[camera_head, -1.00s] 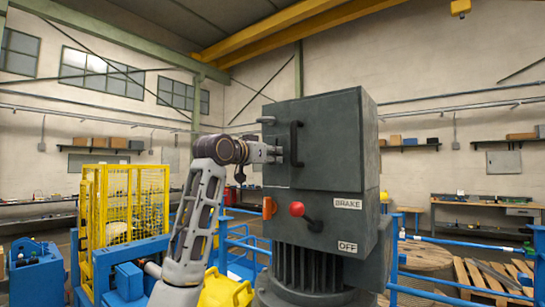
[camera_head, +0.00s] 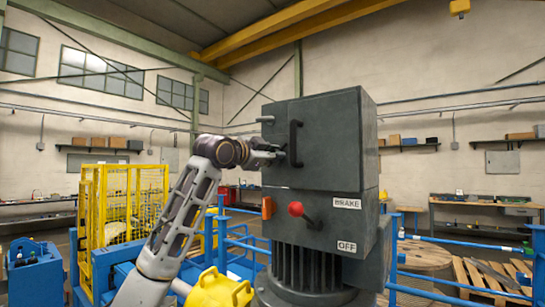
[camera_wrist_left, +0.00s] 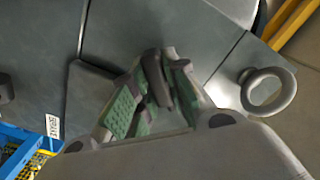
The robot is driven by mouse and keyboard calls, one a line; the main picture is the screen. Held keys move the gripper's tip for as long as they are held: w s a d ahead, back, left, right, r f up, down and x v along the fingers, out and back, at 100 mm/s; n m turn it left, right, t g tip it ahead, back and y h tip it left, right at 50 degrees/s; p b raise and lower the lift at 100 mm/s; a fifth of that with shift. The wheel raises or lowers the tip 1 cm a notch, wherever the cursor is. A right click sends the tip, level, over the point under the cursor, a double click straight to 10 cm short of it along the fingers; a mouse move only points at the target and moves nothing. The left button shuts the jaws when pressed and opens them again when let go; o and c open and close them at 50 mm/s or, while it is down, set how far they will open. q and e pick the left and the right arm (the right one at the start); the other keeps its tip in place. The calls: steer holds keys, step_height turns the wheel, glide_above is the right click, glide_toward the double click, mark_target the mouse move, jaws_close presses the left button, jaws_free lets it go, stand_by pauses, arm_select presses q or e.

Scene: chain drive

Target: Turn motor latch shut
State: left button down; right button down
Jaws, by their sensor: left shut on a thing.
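The motor housing (camera_head: 325,130) is a dark grey box with a front cover. My left gripper (camera_head: 284,154) reaches in from the left at the lower part of this bar. In the left wrist view, the green-padded fingers (camera_wrist_left: 158,88) are shut on a dark bar (camera_wrist_left: 157,80), close in front of the grey cover. The fingers hide part of the bar. My right gripper is not in view.
Below the cover are a red-knobbed lever (camera_head: 297,209), an orange block (camera_head: 267,207) and BRAKE (camera_head: 347,203) and OFF (camera_head: 347,246) labels. Blue rails (camera_head: 445,291) and a yellow cage (camera_head: 125,205) stand around.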

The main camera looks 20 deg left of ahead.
arm_select(q)
steer(key=m, duration=0.4)
steer(key=shift+f, duration=0.1)
steer(key=m, duration=0.4)
steer(key=shift+f+m, duration=0.15)
steer(key=shift+m, duration=0.15)
steer(key=shift+d, duration=0.1)
steer(key=c, duration=1.4)
jaws_free()
steer(key=shift+s, duration=0.2)
steer(key=shift+v, duration=5.85)
